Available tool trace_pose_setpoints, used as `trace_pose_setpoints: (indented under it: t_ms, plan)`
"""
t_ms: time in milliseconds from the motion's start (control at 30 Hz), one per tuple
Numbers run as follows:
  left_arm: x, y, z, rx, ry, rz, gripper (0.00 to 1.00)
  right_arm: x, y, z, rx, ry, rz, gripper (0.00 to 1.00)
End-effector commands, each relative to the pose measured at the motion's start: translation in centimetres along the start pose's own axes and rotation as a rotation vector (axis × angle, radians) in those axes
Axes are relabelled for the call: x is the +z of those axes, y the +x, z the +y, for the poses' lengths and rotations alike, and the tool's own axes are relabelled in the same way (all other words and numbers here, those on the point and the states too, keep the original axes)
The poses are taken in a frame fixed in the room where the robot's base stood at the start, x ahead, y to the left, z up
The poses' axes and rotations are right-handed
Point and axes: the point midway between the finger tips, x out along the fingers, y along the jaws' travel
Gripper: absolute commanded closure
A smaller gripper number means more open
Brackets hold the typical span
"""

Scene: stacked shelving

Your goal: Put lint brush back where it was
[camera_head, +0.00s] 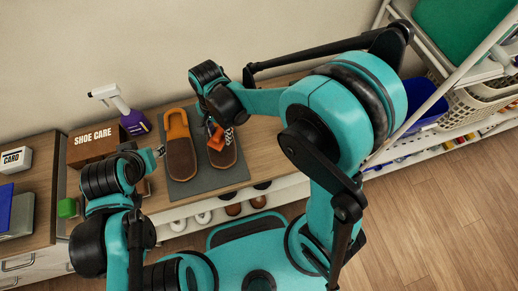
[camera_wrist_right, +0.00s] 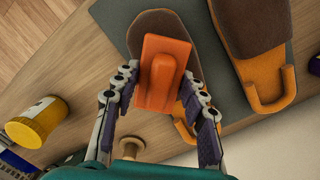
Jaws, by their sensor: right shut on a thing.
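The orange lint brush (camera_wrist_right: 163,72) is between the fingers of my right gripper (camera_wrist_right: 158,88) in the right wrist view, with its flat block and raised grip facing the camera. In the head view the brush (camera_head: 217,139) is over the right slipper (camera_head: 224,157), partly hidden by the gripper (camera_head: 214,126). I cannot tell if it touches the slipper. My left gripper (camera_head: 159,151) is by the left edge of the grey mat, small and partly hidden; its opening is unclear.
The left slipper (camera_head: 180,150) lies on the grey mat (camera_head: 208,183). A shoe care box (camera_head: 94,146) and a purple-white spray bottle (camera_head: 125,112) stand left. A yellow jar (camera_wrist_right: 31,122) shows in the wrist view. A blue bin (camera_head: 424,103) is at right.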

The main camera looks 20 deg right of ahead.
Motion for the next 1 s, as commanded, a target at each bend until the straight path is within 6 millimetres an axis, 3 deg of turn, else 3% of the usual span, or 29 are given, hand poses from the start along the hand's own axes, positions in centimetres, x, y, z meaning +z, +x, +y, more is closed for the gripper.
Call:
trace_pose_setpoints:
  t_ms: [167, 300, 500, 600, 800, 900, 1000]
  plan:
    - [-0.3, -0.5, 0.0, 0.000, 0.000, 0.000, 0.60, -3.3, -1.3, 5.7, -0.007, 0.151, -0.015, 0.81]
    - [-0.7, -1.0, 0.0, 0.000, 0.000, 0.000, 0.60, -5.6, -2.3, 12.8, -0.018, 0.340, -0.034, 0.81]
    - [-1.1, -1.5, 0.0, 0.000, 0.000, 0.000, 0.60, -5.9, -2.5, 21.7, -0.037, 0.586, -0.063, 0.81]
    - [-1.2, -1.7, 0.0, 0.000, 0.000, 0.000, 0.60, -5.3, -2.4, 24.6, -0.045, 0.677, -0.072, 0.81]
    - [-1.3, -1.8, 0.0, 0.000, 0.000, 0.000, 0.60, -4.5, -1.9, 27.2, -0.054, 0.767, -0.082, 0.81]
    - [-0.9, -1.3, 0.0, 0.000, 0.000, 0.000, 0.60, -4.6, -1.1, 26.5, -0.055, 0.775, -0.083, 0.81]
    - [-0.3, -0.4, 0.0, 0.000, 0.000, 0.000, 0.60, -5.1, 0.2, 24.5, -0.054, 0.770, -0.083, 0.81]
